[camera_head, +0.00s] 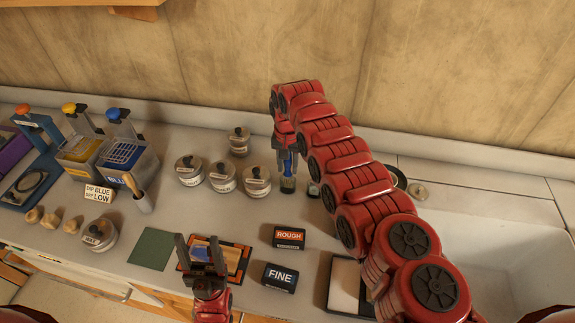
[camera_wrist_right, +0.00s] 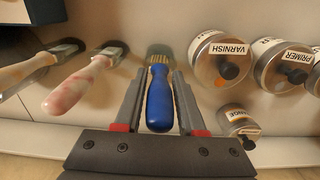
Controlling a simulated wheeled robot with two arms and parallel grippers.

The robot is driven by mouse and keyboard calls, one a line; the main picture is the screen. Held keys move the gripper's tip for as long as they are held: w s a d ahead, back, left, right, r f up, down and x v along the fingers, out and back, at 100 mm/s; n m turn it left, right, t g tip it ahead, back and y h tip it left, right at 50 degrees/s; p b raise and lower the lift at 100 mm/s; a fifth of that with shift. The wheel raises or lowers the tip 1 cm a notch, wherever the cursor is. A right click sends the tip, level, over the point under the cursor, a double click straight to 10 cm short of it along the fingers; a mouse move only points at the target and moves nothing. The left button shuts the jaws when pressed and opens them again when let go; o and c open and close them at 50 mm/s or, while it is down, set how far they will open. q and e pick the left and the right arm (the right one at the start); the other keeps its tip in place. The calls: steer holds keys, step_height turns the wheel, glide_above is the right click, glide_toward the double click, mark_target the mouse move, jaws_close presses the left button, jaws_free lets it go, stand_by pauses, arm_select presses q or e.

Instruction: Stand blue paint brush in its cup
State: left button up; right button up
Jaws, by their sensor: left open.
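The blue paint brush (camera_wrist_right: 158,98) stands with its handle toward the right wrist camera. Its far, bristle end (camera_wrist_right: 160,52) is small and unclear. My right gripper (camera_wrist_right: 159,72) has one finger on each side of the blue handle; whether they touch it is unclear. In the head view the right gripper (camera_head: 288,152) is over the brush (camera_head: 288,168), right of the metal cans. My left gripper (camera_head: 203,253) is open and empty above the framed orange-and-black mat at the front.
Sanding blocks (camera_head: 289,237) lie in front; a sink (camera_head: 478,235) is at right. My right arm crosses the counter.

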steer(key=shift+o, duration=1.4)
steer(key=shift+w+r, duration=0.1)
steer(key=shift+r, duration=0.25)
step_height(320, 180, up, 10)
steer(key=b, duration=0.3)
steer(key=shift+a+r, duration=0.15)
steer(key=shift+r, duration=0.05)
step_height(320, 180, up, 6)
steer(key=p, duration=0.5)
steer(key=shift+r, duration=0.2)
steer(key=shift+f, duration=0.1)
